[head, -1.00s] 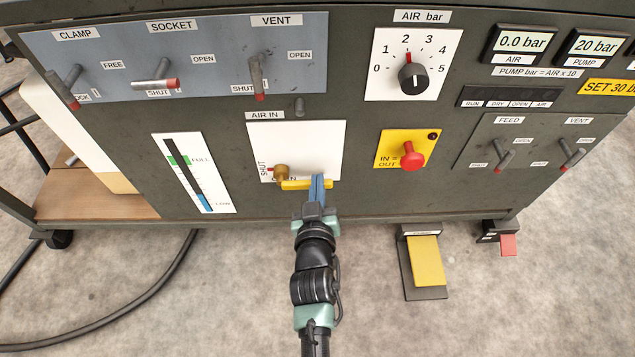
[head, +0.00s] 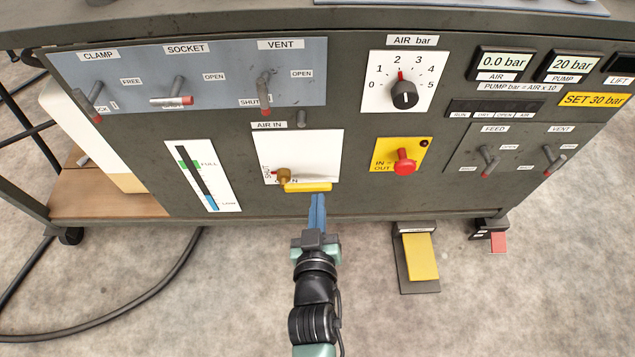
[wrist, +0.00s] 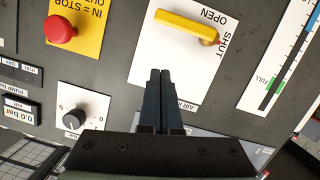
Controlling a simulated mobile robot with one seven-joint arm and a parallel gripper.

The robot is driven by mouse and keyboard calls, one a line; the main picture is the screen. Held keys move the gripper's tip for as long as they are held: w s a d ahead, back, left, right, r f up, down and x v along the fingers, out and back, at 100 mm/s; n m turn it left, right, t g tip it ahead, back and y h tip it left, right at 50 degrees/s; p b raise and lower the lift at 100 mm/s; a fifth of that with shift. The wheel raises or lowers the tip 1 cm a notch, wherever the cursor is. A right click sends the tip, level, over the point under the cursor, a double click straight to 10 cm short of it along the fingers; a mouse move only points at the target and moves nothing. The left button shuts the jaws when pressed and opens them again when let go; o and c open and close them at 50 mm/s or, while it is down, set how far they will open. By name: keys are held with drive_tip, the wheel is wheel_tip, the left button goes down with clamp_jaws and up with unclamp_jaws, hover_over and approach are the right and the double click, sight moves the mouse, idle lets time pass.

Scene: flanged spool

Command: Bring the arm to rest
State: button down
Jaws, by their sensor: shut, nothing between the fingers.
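My gripper (head: 318,212) has blue fingers pressed together, with nothing between them. In the head view it is just below the yellow AIR IN lever (head: 308,187), apart from it as far as I can tell. The lever lies horizontal on its white plate, with its brass pivot at the left and its handle to the right, by the OPEN label. In the wrist view the shut fingers (wrist: 160,75) point toward the white plate, and the yellow lever (wrist: 185,25) shows beyond their tips with a gap. My arm reaches up from the bottom of the head view.
A dark panel carries the CLAMP, SOCKET and VENT levers, an AIR dial (head: 404,94), a red knob (head: 404,162) and FEED and VENT levers. A yellow pedal (head: 421,257) and a red pedal (head: 498,242) are on the floor at the right. A black hose (head: 150,290) lies at the left.

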drive_tip(key=w+r+m+t+h, duration=0.1)
drive_tip(key=w+r+t, duration=0.2)
drive_tip(key=r, duration=1.3)
drive_tip(key=w+r+m+t, duration=0.1)
drive_tip(key=w+r+t, duration=0.2)
drive_tip(key=r, duration=1.3)
drive_tip(key=s+a+r+t+y, duration=0.1)
drive_tip(key=s+r+t, duration=0.2)
drive_tip(key=s+r, duration=0.8)
drive_tip(key=s+r+t+y, duration=0.1)
drive_tip(key=s+r+t, duration=0.15)
drive_tip(key=r, duration=1.65)
wheel_tip(320, 180, up, 36)
drive_tip(key=p, duration=3.6)
drive_tip(key=shift+f+t, duration=0.2)
drive_tip(key=shift+t, duration=0.15)
